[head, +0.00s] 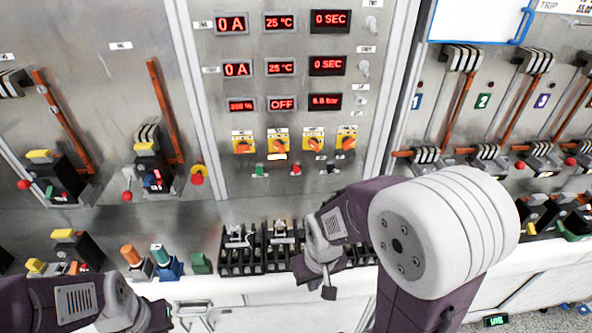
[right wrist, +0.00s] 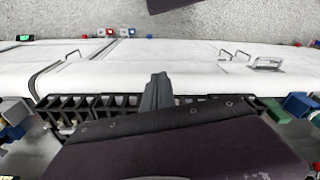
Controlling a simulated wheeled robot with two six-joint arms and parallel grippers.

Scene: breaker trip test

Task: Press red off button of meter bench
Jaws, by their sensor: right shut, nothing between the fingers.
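The meter bench panel (head: 225,130) stands upright in the middle of the head view, with lit red displays. A small red button (head: 296,170) sits low on it, below the orange rotary switches, with a green button (head: 260,171) to its left. My right gripper (head: 328,291) is shut and empty, below and right of the red button and well apart from it, over the black terminal rack. In the right wrist view its closed fingers (right wrist: 157,92) show before the white bench front. My left arm enters at lower left; its fingers are not visible.
A black rack (head: 262,262) lies on the ledge below the panel. Breakers with red and yellow knobs stand at left, including a red mushroom button (head: 197,178). Lever switches (head: 465,95) fill the right panel. A black switch (head: 332,169) is right of the red button.

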